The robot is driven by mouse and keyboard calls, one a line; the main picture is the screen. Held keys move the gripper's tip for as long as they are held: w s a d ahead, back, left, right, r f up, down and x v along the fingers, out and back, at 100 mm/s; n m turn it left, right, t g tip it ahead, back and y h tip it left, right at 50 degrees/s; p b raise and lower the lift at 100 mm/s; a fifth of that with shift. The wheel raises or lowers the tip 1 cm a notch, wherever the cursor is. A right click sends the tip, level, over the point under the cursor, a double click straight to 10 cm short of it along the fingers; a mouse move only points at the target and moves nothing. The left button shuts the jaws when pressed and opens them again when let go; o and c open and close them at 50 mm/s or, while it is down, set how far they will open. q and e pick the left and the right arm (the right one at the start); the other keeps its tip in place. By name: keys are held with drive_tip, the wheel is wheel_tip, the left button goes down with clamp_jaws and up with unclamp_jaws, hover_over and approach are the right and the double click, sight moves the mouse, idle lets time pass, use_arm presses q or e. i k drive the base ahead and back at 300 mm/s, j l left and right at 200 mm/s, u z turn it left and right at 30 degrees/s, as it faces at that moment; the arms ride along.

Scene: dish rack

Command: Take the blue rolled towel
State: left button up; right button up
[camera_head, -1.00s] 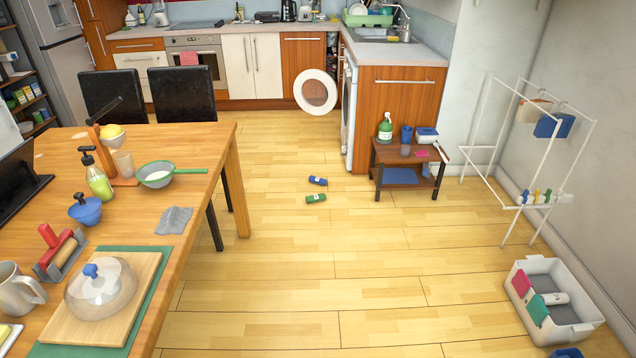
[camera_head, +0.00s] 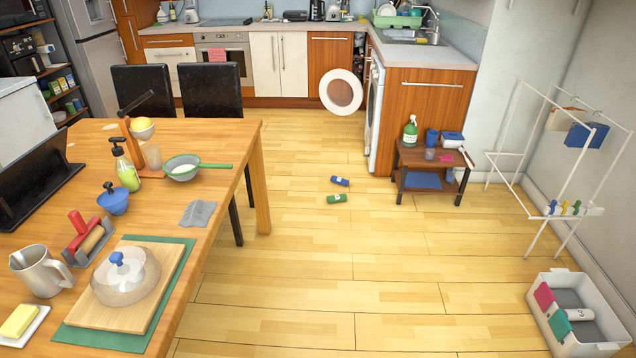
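A small blue rolled towel (camera_head: 340,181) with a white band lies on the wooden floor in the middle of the room. A green rolled towel (camera_head: 337,198) of the same kind lies just in front of it, apart from it. Neither of my grippers shows in the head view, so their state is hidden.
A dining table (camera_head: 222,226) with dishes and a cutting board fills the left. A small side table (camera_head: 398,168) stands right of the towels. A drying rack (camera_head: 539,168) and white basket (camera_head: 541,318) are farther right. The floor (camera_head: 300,290) in front of the towels is clear.

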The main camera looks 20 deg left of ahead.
sight(335, 179)
drive_tip(key=i+u, duration=0.25)
drive_tip(key=i, duration=3.35)
drive_tip(key=i+u, duration=0.1)
drive_tip(key=i, duration=0.75)
drive_tip(key=i+l+u, duration=0.1)
drive_tip(key=i, duration=0.75)
drive_tip(key=l, duration=0.1)
